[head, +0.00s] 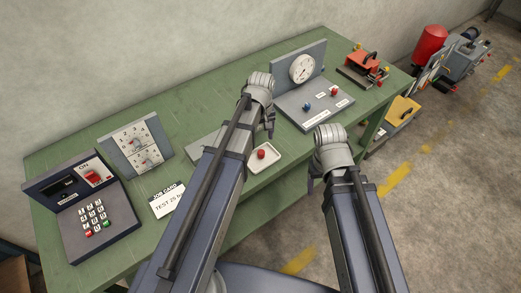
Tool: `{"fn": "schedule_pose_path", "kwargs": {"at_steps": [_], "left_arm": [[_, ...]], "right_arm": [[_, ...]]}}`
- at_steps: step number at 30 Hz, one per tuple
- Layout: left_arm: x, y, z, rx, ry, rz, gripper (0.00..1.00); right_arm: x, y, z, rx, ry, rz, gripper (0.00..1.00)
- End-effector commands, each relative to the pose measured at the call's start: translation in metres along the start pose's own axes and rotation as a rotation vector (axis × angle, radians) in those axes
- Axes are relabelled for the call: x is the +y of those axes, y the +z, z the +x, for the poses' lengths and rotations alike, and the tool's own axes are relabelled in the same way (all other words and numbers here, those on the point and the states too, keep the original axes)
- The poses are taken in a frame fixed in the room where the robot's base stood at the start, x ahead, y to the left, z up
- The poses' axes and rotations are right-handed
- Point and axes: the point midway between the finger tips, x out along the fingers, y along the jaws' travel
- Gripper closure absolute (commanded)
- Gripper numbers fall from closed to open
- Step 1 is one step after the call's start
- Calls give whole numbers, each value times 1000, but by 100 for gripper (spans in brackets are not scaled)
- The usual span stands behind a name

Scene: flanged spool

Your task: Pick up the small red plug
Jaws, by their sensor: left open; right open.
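A small red plug (261,154) sits in a shallow white dish (256,168) near the front edge of the green bench. My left gripper (270,122) is open just behind the dish and apart from the plug. My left arm partly covers the dish's left side. My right gripper (311,182) is open, mostly hidden by its own wrist, in front of the bench edge to the right of the dish. Nothing shows in either gripper.
A gauge panel (302,70) with blue and red knobs stands behind on the green bench (212,91). A keypad console (97,222), dial box (137,146) and job card (166,200) lie left. A red clamp device (367,61) stands at the far right end.

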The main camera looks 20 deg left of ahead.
Motion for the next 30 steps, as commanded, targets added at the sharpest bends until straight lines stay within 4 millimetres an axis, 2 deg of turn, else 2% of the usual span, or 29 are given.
{"fn": "schedule_pose_path", "kwargs": {"at_steps": [7, 17, 30], "left_arm": [[0, 0, 24, 0, 0, 2, 32], [0, 1, 31, 0, 0, 2, 32], [-1, 2, 78, 0, 0, 2, 32]], "right_arm": [[-2, -2, 24, 0, 0, 1, 30], [-3, -2, 31, 0, 0, 1, 30], [-7, -5, 77, 0, 0, 1, 30]]}}
